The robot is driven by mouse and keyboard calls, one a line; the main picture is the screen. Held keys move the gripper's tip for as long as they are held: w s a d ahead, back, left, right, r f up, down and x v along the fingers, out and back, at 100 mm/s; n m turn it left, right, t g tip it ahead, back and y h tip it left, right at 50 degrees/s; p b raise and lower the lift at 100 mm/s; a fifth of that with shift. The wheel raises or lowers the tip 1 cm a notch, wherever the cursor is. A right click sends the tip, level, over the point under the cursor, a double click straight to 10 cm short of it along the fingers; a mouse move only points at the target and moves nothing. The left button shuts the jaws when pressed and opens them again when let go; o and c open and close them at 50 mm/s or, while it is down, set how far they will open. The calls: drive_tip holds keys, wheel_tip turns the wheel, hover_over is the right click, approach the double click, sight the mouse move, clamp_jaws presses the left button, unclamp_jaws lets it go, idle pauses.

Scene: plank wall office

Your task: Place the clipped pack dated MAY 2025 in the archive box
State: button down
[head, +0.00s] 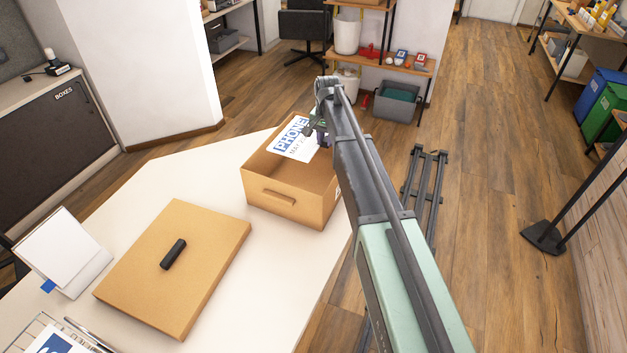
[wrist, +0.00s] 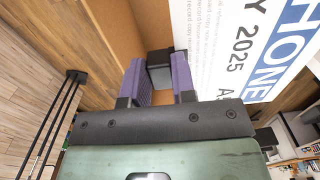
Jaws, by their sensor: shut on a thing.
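The white pack (head: 293,140) with a blue PHONE heading and a date starting MAY 2 hangs at the archive box's opening in the head view. In the wrist view the pack (wrist: 240,50) reads "Y 2025" beside the blue heading. My gripper (head: 314,131) is shut on the pack's black clip (wrist: 161,70), between its purple fingers (wrist: 160,82). The open cardboard archive box (head: 285,205) stands on the white table's right edge. The pack is over its far part; I cannot tell whether it touches the box floor or walls.
A flat brown lid (head: 200,250) with a black object (head: 173,254) on it lies left of the box. A white stand (head: 62,250) and a wire tray (head: 50,335) are at the table's left. Shelves (head: 385,65) stand behind.

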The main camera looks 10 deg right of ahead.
sight(324, 189)
wheel_tip(324, 189, down, 20)
drive_tip(key=b, duration=1.9)
drive_tip(key=shift+r+p, duration=0.3)
drive_tip(key=shift+p, duration=0.05)
drive_tip(key=shift+f, duration=0.25)
drive_tip(key=c, duration=0.9)
unclamp_jaws()
drive_tip(key=shift+c, duration=0.2)
wheel_tip(324, 189, up, 12)
drive_tip(key=p, duration=1.2)
drive_tip(key=shift+r, duration=0.25)
